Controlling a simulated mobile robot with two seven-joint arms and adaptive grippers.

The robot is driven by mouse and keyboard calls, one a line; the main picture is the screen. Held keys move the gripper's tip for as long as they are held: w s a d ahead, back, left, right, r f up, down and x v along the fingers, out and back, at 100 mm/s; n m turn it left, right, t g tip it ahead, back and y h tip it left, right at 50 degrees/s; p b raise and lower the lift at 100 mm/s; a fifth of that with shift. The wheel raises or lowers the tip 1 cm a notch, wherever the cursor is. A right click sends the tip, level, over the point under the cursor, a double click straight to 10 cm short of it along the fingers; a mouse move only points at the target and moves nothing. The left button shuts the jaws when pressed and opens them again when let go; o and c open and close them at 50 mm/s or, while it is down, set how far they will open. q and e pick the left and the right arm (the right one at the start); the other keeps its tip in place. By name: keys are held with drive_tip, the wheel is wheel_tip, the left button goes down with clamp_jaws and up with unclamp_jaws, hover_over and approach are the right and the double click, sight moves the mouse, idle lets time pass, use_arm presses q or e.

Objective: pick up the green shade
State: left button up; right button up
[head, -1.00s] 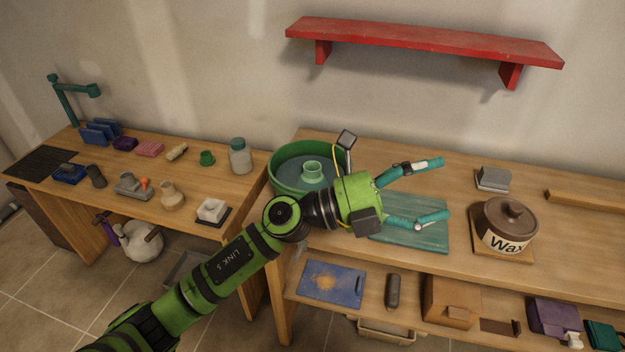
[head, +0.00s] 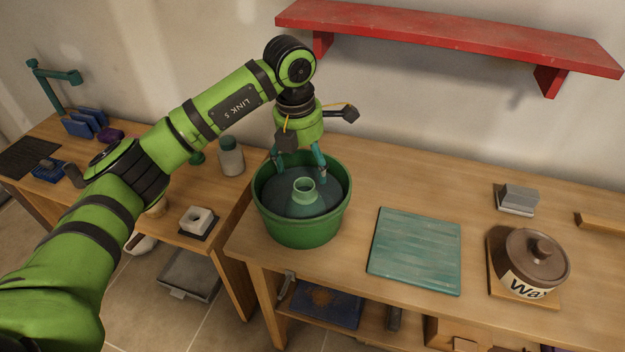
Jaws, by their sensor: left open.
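A green tub (head: 298,233) stands at the left end of the right-hand workbench. The green shade (head: 303,205) sits in it, a dark green cone with a lighter green neck pointing up. Its lower edge is hidden by the tub wall. My left gripper (head: 298,163) points down over the tub's far side. Its two teal fingers are spread open and empty, just behind the shade's neck in the picture. I cannot tell whether a fingertip touches the shade. My right gripper is not in view.
A teal board (head: 416,250) lies right of the tub. A brown lidded pot (head: 535,262) and a grey block (head: 517,199) are farther right. A red shelf (head: 450,38) hangs on the wall above. A white jar (head: 231,157) stands on the left bench.

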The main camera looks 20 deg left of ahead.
sight(303, 185)
use_arm(q)
drive_tip(key=shift+s+f+p, duration=0.4)
drive_tip(key=shift+f, duration=0.05)
drive_tip(key=f, duration=0.1)
drive_tip(key=f+p, duration=0.1)
drive_tip(key=f, duration=0.1)
drive_tip(key=f+p, duration=0.1)
drive_tip(key=shift+s+a+f, duration=0.1)
drive_tip(key=shift+a+f, duration=0.15)
drive_tip(key=shift+f, duration=0.05)
drive_tip(key=shift+f+p, duration=0.35)
drive_tip(key=shift+f, duration=0.15)
drive_tip(key=c, duration=1.4)
